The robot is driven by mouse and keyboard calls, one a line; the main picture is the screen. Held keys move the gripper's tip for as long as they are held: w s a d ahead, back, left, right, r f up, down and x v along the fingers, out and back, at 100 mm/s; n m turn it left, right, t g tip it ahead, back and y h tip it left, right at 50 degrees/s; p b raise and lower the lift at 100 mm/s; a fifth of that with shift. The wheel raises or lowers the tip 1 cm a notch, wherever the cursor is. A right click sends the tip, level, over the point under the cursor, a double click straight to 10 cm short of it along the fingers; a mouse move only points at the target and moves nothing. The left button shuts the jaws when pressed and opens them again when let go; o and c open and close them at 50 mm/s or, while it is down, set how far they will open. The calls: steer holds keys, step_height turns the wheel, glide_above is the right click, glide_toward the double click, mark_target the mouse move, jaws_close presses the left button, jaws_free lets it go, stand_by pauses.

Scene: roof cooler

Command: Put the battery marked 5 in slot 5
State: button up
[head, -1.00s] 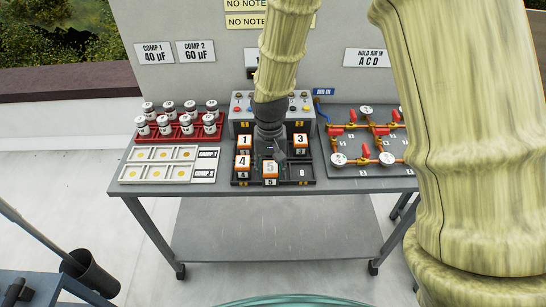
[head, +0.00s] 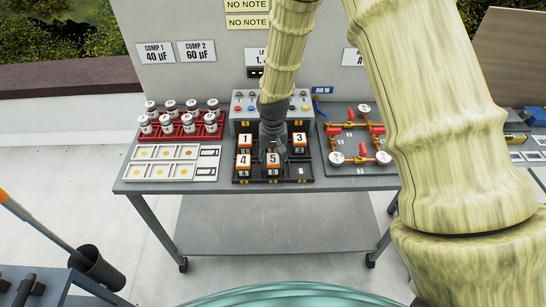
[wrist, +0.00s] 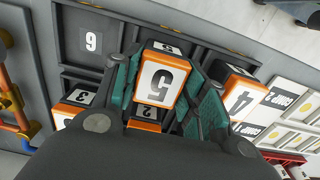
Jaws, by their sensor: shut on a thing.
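The battery marked 5 (head: 273,160) is an orange and white block at the front middle of the dark battery tray (head: 307,177). It also shows in the wrist view (wrist: 160,83), between the teal pads of my gripper (wrist: 165,95), which is shut on it. In the head view my gripper (head: 272,143) comes down just behind its face. The battery lines up with the slot 5 place, its top about level with the battery marked 4 (head: 243,161). The slot floor is hidden, so I cannot tell whether it is fully seated.
Battery 1 (head: 245,141) and battery 3 (head: 299,140) stand in the back row; battery 2 (wrist: 145,111) is behind my gripper. Slot 6 (wrist: 92,42) is empty. A red rack of canisters (head: 190,135) stands left, a valve board (head: 350,177) right.

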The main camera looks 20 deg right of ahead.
mark_target(273, 159)
steer(key=shift+f, duration=0.2)
steer(key=o, duration=1.3)
steer(key=shift+c, duration=0.2)
step_height(273, 159, up, 12)
steer(key=b, duration=0.4)
steer(key=shift+r, duration=0.2)
